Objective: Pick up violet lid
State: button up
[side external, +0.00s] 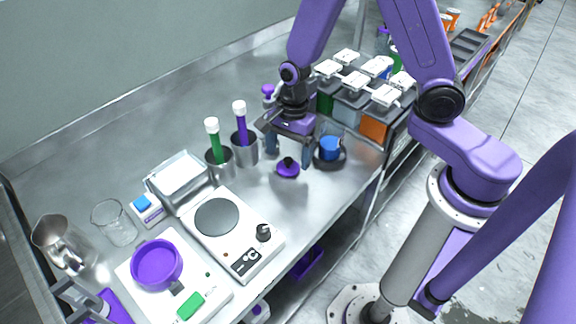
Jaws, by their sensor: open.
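One finger shows to the left of the lid and one to the right. Nothing is held between them. From this angle I cannot tell the exact height of the fingertips or whether they touch anything.
A blue cup (330,147) on a dark round base stands close to the right finger. Metal cups with a green tube (214,142) and a violet tube (241,125) stand left. A hotplate (232,232) and violet bowl (156,264) are at front left. Jars with white tops (386,95) stand behind.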

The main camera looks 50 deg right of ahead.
jog(key=shift+a+f, duration=0.2)
jog(key=shift+f, duration=1.1)
jog(key=c, duration=1.1)
jog(key=shift+r, duration=0.2)
